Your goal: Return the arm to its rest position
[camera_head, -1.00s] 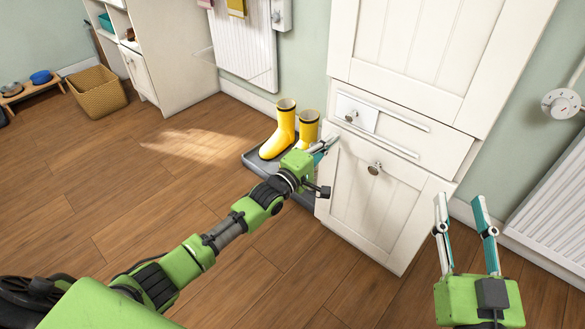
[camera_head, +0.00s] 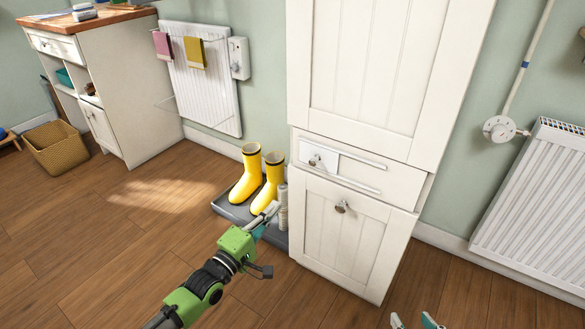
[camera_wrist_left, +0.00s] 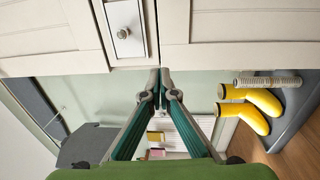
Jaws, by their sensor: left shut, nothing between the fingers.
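My left gripper (camera_head: 270,212) is green with its fingers together and empty. It is in front of the boot tray, left of the tall white cabinet, above the wooden floor. In the left wrist view its two fingers (camera_wrist_left: 160,80) meet at the tips with nothing between them. The fingertips of my right gripper (camera_head: 414,321) show at the bottom edge of the head view, spread apart with nothing seen between them. The rest of that gripper is out of view.
The tall white cabinet (camera_head: 365,235) has a drawer and a door with knobs. Yellow boots (camera_head: 262,185) stand on a grey tray (camera_head: 232,208). White radiators (camera_head: 540,205) hang on the wall. The wooden floor (camera_head: 90,245) at the left is open.

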